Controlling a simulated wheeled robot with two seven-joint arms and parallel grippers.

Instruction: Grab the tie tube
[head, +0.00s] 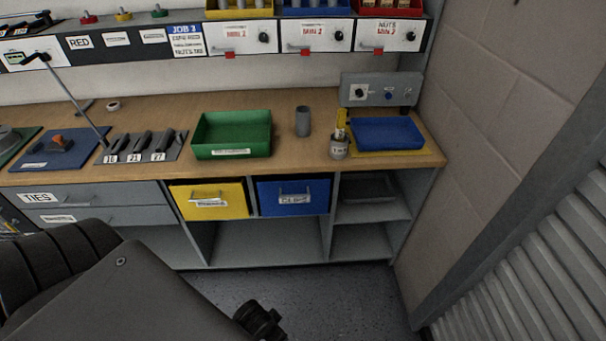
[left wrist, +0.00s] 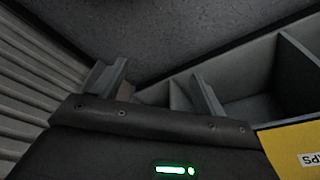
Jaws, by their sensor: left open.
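A grey upright tube (head: 303,121), which looks like the tie tube, stands on the wooden bench. It is just right of the green bin (head: 232,134) and left of a small cup (head: 339,149). My left gripper (left wrist: 158,70) shows in the left wrist view with its two fingers apart and nothing between them. It is low in front of the bench, near the floor and lower shelves, away from the tube. In the head view my left arm covers the lower left; its fingers cannot be made out there. My right gripper is not in view.
A blue tray (head: 387,134) lies at the bench's right end, below a grey control box (head: 381,91). A yellow drawer (head: 209,200) and a blue drawer (head: 292,196) sit under the bench top. A wall and a ribbed shutter (head: 540,260) bound the right side.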

